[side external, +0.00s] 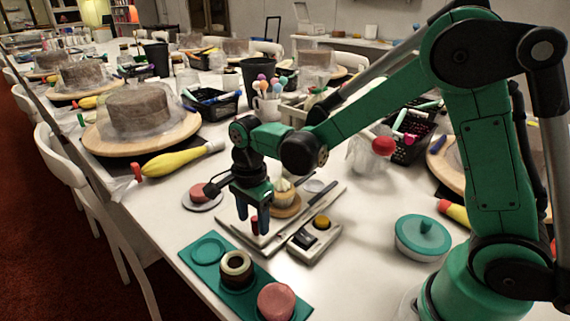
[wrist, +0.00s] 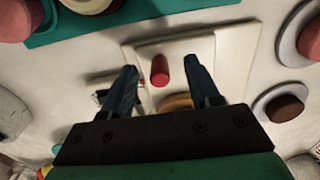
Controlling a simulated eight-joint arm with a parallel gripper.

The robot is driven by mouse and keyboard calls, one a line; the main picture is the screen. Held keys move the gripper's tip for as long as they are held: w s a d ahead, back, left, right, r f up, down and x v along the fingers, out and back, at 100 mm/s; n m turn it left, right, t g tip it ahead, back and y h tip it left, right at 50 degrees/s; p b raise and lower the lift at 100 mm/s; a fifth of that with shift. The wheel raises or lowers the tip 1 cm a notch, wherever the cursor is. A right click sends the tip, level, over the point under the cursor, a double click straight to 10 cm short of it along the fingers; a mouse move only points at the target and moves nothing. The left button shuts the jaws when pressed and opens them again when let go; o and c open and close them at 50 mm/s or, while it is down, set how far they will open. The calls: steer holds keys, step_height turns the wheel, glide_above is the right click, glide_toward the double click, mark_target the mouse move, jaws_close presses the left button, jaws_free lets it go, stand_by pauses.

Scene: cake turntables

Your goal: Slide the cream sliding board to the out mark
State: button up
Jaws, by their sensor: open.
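The cream sliding board (wrist: 190,48) lies in a larger cream base (wrist: 236,50) in the wrist view. A red upright peg (wrist: 159,70) stands on the board. A wooden disc with a cupcake (side external: 284,192) is behind the gripper. I cannot make out the out mark.
A teal tray (side external: 227,288) with round pieces lies in front. A small box with a yellow knob (side external: 321,222) stands right of the base, and a pink disc on a plate (side external: 200,196) at its left. A teal lidded bowl (side external: 422,238) is further right.

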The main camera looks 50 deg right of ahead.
steer(key=shift+r, duration=3.55)
steer(key=shift+s+d, duration=0.1)
steer(key=shift+s+d+r+n+t, duration=0.15)
steer(key=shift+s+r+n+t, duration=0.15)
steer(key=shift+n, duration=0.3)
steer(key=s+d+n+t, duration=0.2)
steer(key=s+n+t, duration=0.1)
steer(key=n, duration=0.5)
steer(key=s+d+r+n+t, duration=0.1)
steer(key=s+n+t, duration=0.2)
steer(key=n, duration=0.5)
steer(key=shift+s+d+r+n, duration=0.2)
steer(key=shift+s+d+n, duration=0.2)
steer(key=shift+s, duration=0.25)
